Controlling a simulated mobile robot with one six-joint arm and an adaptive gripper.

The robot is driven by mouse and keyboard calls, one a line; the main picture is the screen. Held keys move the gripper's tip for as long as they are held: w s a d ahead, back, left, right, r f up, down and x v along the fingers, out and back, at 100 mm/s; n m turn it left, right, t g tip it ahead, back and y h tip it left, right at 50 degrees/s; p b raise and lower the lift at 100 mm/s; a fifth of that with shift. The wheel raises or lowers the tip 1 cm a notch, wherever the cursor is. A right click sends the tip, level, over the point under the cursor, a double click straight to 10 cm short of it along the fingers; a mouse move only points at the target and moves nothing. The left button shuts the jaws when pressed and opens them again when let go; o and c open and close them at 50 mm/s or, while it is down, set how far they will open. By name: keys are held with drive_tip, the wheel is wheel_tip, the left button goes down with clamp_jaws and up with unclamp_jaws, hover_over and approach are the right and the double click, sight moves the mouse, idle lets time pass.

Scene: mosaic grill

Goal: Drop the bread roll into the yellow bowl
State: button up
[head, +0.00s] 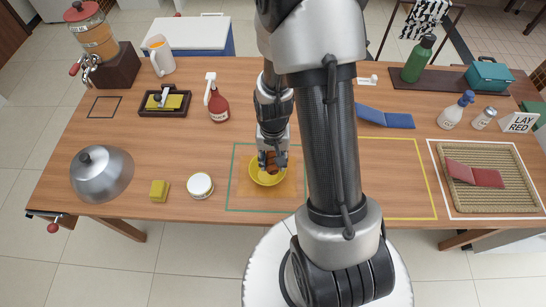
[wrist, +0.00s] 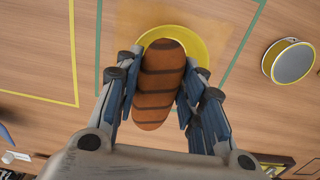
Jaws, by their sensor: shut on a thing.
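The bread roll (wrist: 158,88) is brown with dark grill stripes. My gripper (wrist: 157,92) is shut on it, with the blue-grey fingers pressing on its two sides in the wrist view. The yellow bowl (head: 268,181) stands on an orange-brown square inside a green outline on the table. In the head view my gripper (head: 272,160) is over the bowl, and the roll (head: 272,162) shows partly between the fingers. In the wrist view the roll overlaps the yellow bowl (wrist: 202,48), hiding much of its inside. I cannot tell the exact height of the roll over the bowl.
A red bottle (head: 217,105) stands behind. A woven tray (head: 490,180) lies at the right. My arm hides part of the table's middle.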

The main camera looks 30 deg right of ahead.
drive_tip(key=shift+f, duration=0.55)
drive_tip(key=o, duration=1.1)
drive_tip(key=shift+w+r, duration=0.1)
drive_tip(key=shift+r, duration=0.05)
wheel_tip(320, 180, up, 12)
drive_tip(key=shift+f, duration=0.1)
